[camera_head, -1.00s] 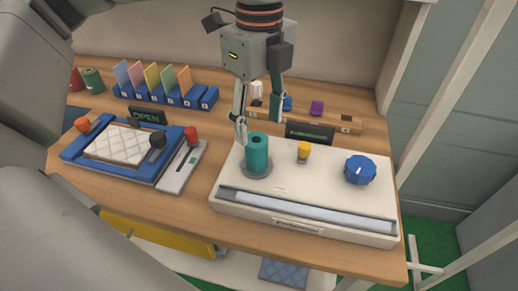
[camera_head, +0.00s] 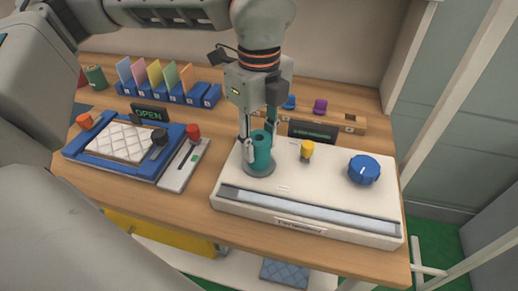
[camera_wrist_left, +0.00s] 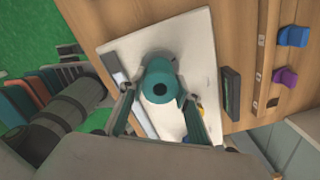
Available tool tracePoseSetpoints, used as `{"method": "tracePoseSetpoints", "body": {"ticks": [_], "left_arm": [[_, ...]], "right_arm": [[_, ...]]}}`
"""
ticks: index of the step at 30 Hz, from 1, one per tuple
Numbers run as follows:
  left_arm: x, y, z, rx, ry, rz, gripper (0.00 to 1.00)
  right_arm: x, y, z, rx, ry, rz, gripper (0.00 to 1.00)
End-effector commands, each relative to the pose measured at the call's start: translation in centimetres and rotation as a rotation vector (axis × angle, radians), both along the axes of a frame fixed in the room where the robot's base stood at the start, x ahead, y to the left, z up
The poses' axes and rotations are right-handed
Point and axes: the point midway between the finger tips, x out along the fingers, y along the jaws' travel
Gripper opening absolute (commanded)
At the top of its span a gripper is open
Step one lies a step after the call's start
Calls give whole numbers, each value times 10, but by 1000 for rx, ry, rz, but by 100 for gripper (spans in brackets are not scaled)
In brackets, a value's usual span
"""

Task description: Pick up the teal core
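The teal core (camera_head: 262,155) is an upright cylinder with a hole in its top. It stands on a round grey seat (camera_head: 259,171) at the left of the white machine (camera_head: 312,185). My left gripper (camera_head: 259,145) is over it, pointing down, with one finger on each side of the core. In the left wrist view the core (camera_wrist_left: 160,82) lies between the two fingertips, with a small gap visible at the left finger; contact at the right finger is hard to tell. The gripper looks open. My right gripper is not in view.
The white machine also carries a yellow knob (camera_head: 307,150) and a blue dial (camera_head: 364,170). A dark display (camera_head: 313,132) stands behind it. A blue frame with a quilted pad (camera_head: 120,143) and a red-knobbed lever (camera_head: 193,132) are to the left. Coloured cards (camera_head: 155,75) stand behind.

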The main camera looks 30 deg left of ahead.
Motion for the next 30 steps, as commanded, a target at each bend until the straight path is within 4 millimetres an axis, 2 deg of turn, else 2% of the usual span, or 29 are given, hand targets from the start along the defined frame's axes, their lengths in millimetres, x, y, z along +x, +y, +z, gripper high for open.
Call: {"method": "tracePoseSetpoints", "body": {"ticks": [8, 14, 20, 30], "left_arm": [[0, 0, 0, 0, 0, -1, 11], [1, 0, 10, 0, -3, -1, 11], [1, -1, 36, -2, -6, -1, 11], [1, 0, 103, -1, -7, 1, 11]], "right_arm": [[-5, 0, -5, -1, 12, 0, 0], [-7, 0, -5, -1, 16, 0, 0], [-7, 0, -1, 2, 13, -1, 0], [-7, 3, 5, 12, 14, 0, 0]]}}
